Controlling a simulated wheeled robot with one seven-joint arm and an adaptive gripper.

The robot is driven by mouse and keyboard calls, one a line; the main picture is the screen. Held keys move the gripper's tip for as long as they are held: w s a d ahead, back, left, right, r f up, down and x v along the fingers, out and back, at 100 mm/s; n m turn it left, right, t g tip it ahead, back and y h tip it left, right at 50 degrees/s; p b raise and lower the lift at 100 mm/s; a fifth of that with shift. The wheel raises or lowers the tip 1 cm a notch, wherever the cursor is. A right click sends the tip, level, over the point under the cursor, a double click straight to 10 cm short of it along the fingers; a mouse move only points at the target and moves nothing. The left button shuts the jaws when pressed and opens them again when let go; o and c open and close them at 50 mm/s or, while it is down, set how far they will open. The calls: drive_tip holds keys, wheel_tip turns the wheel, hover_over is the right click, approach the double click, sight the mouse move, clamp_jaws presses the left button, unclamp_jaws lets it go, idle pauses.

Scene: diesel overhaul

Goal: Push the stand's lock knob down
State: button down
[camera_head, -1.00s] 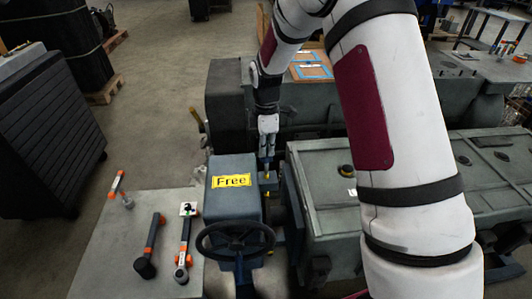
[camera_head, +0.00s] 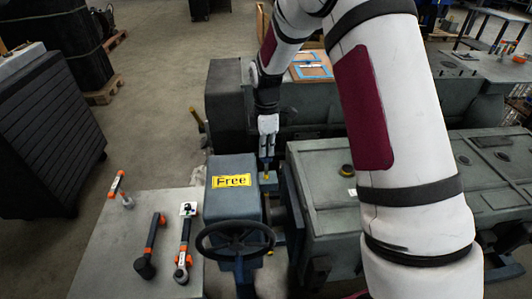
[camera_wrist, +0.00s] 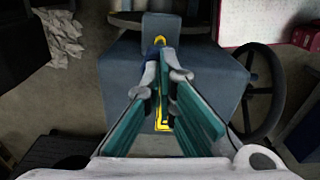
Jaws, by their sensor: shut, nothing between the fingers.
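A small yellow part, which looks like the lock knob (camera_wrist: 160,39), shows just past my fingertips in the wrist view, on a blue-grey bracket at the box's side. My gripper (camera_head: 267,176) points down beside the right side of the box. In the wrist view my gripper (camera_wrist: 164,56) has its fingertips together, with nothing held. The fingertips are at or just above the knob; I cannot tell whether they touch it.
A large green-grey engine block (camera_head: 330,205) stands close on the right. A grey table (camera_head: 130,245) with several tools lies at the left. A black slatted cabinet (camera_head: 50,130) stands farther left.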

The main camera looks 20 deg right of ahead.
drive_tip(key=shift+f, duration=1.25)
drive_tip(key=shift+r+p, duration=0.3)
drive_tip(key=shift+r, duration=3.8)
drive_tip(key=s+r+m+t, duration=0.3)
drive_tip(key=s+r+m, duration=0.5)
drive_tip(key=s+r, duration=0.8)
drive_tip(key=s+r+m+t, duration=0.2)
drive_tip(key=s+r+m, duration=0.3)
drive_tip(key=s, duration=1)
drive_tip(key=m, duration=0.3)
drive_tip(key=shift+s+m+t, duration=0.3)
drive_tip(key=shift+s+m, duration=0.05)
drive_tip(key=shift+m, duration=0.05)
